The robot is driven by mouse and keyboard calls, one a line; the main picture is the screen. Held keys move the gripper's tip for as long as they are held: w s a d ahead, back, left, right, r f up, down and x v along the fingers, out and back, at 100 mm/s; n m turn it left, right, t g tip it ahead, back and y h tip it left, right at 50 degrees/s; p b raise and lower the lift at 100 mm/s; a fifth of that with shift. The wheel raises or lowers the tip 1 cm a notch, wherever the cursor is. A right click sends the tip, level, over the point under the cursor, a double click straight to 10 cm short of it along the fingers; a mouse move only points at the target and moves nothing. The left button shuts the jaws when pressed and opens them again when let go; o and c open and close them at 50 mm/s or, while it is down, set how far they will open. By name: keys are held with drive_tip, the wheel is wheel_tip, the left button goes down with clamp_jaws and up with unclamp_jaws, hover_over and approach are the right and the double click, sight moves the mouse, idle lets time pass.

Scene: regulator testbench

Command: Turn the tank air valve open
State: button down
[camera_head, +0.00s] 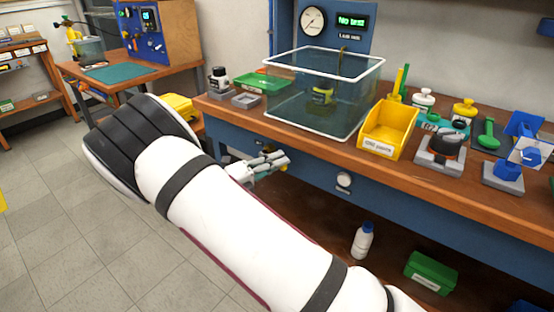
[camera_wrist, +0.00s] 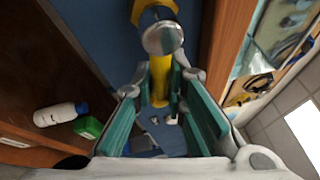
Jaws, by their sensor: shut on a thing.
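The tank air valve shows in the wrist view as a yellow lever (camera_wrist: 159,82) below a round silver cap (camera_wrist: 163,38), against the blue bench front. My gripper (camera_wrist: 161,88) has its teal-padded fingers on either side of the yellow lever and is shut on it. In the head view my gripper (camera_head: 266,163) is at the blue front below the bench top, and the valve is mostly hidden behind it. The clear water tank (camera_head: 345,104) stands on the bench above, with a dark and yellow object inside.
A yellow bin (camera_head: 390,128) and a green tray (camera_head: 262,82) stand on the bench top. A white bottle (camera_head: 362,240) and a green box (camera_head: 430,272) are below. Floor at left is clear.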

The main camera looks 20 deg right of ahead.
drive_tip(key=m+p, duration=0.1)
drive_tip(key=f+m+y, duration=0.1)
drive_tip(key=m, duration=0.1)
drive_tip(key=shift+w+a+f+g+y+p, duration=0.1)
drive_tip(key=shift+w+g+y+p, duration=0.05)
drive_tip(key=shift+g+y+p, duration=0.2)
drive_tip(key=shift+w+a+f+m+t+y+p, duration=0.55)
drive_tip(key=shift+m+y, duration=0.25)
drive_tip(key=shift+m, duration=0.85)
drive_tip(key=shift+w+a+f+m+t+y+p, duration=0.35)
drive_tip(key=shift+w+m+y+p, duration=0.4)
drive_tip(key=shift+m, duration=0.85)
drive_tip(key=shift+w+a+f+m+t+y+p, duration=0.45)
drive_tip(key=shift+m+y, duration=0.45)
drive_tip(key=shift+m, duration=0.75)
drive_tip(key=c, duration=1.6)
unclamp_jaws()
